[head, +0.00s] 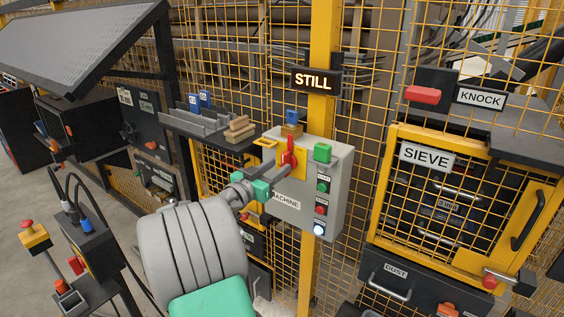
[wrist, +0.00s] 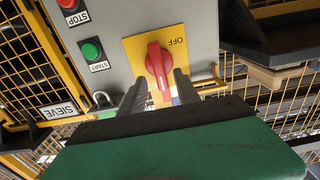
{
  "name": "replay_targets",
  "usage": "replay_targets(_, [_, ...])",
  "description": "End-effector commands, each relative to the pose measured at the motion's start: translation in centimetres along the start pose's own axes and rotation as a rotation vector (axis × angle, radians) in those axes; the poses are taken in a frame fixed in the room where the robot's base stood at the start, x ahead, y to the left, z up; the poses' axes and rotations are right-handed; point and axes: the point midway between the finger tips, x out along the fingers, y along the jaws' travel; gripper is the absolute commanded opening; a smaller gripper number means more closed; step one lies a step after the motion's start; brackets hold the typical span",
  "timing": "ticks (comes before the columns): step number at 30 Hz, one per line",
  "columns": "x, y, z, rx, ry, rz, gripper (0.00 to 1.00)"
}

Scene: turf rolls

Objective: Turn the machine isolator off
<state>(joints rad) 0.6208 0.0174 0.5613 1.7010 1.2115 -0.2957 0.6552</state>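The machine isolator is a red rotary handle (head: 289,152) on a yellow plate on the grey box marked MACHINE (head: 326,190). In the wrist view the red handle (wrist: 158,66) stands roughly upright in the picture on its yellow plate (wrist: 135,48). The word OFF shows beside it at the upper right. My gripper (wrist: 161,84) is open, with one dark finger on each side of the handle's lower end. A gap shows at the left finger; contact on the right is unclear. In the head view my gripper (head: 279,169) reaches the box from the lower left, partly hiding the plate.
Green START (wrist: 91,50) and red STOP (wrist: 68,4) buttons sit on the same box. A lit STILL sign (head: 313,81) hangs above. A shelf with wooden blocks (head: 239,129) is left of the box. The yellow SIEVE guard (head: 393,170) stands right.

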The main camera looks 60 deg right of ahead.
Motion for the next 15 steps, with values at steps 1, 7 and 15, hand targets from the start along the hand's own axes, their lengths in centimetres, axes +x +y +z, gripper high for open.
replay_targets(1, [1.1,0.2,-0.2,-0.001,-0.001,0.005,0.38])
replay_targets(7, [3.2,0.0,-0.1,0.001,-0.001,0.001,0.38])
replay_targets(15, [3.3,-0.1,0.0,0.000,-0.002,-0.002,0.36])
